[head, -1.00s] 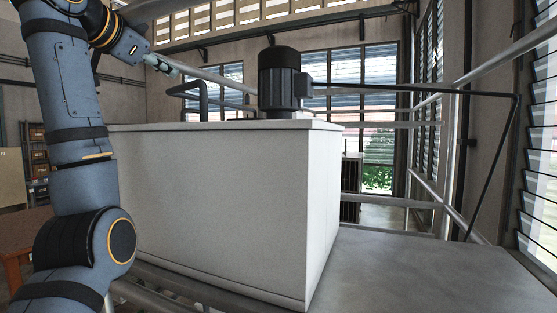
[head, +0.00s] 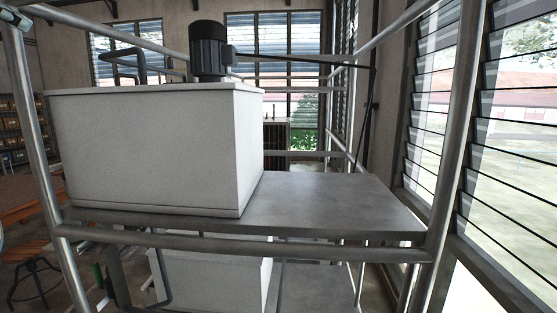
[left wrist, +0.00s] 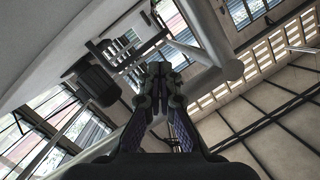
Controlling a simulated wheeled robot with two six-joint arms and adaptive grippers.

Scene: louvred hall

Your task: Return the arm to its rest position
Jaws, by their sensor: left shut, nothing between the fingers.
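My left gripper (left wrist: 160,84) shows in the left wrist view, with its two fingers brought together at the tips and nothing between them. Behind it the view takes in the ceiling and high windows, seen at a tilt. In the head view I cannot make out this gripper; only a sliver of my arm shows at the left edge. My right gripper is in neither view.
A large white box (head: 150,150) stands on a grey platform (head: 330,205) with metal rails (head: 250,246) around it. A dark motor (head: 208,50) sits on the box, and also shows in the left wrist view (left wrist: 97,84). Louvred windows (head: 500,150) line the right. A stool (head: 35,270) stands lower left.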

